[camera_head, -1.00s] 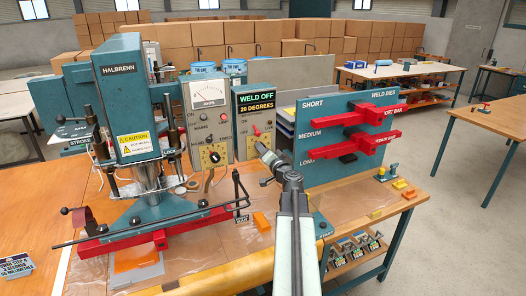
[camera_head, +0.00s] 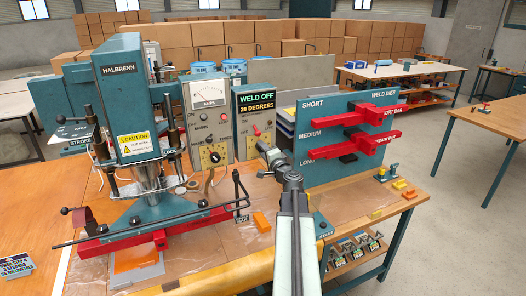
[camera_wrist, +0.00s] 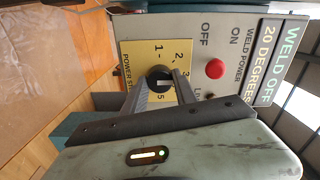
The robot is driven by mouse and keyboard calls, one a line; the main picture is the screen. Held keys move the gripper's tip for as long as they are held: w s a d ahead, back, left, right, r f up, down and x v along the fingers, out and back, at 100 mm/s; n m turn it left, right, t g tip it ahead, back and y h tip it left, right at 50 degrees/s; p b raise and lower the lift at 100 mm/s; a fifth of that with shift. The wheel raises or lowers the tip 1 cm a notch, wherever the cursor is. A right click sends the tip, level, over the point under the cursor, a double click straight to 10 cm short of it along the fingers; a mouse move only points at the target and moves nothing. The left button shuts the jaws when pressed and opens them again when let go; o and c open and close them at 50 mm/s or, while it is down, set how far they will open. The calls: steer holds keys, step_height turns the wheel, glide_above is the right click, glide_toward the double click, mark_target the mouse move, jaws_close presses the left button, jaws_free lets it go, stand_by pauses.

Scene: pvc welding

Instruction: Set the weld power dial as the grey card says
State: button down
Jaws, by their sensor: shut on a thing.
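The weld power dial is a black knob (camera_wrist: 158,76) with a white mark on a yellow numbered plate (camera_wrist: 139,62). My gripper (camera_wrist: 165,90) is shut on this knob in the wrist view, one finger on each side. Numbers 1, 2, 3 and 5 show around it; a finger seems to cover 4. The white mark lies roughly sideways in the picture, but I cannot tell its exact number. In the head view my gripper (camera_head: 264,148) hides most of the dial on the right control box (camera_head: 240,147). The card (camera_head: 17,267) at far left seems to read "power step 4"; its print is small.
The teal welding press (camera_head: 131,84) stands left. The die rack (camera_head: 345,137) stands close to my arm's right.

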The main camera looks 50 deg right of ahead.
stand_by(0.3)
steer(key=c, duration=1)
jaws_free()
steer(key=shift+o, duration=0.2)
steer(key=v, duration=0.7)
steer(key=shift+s, duration=0.35)
steer(key=shift+a, duration=0.1)
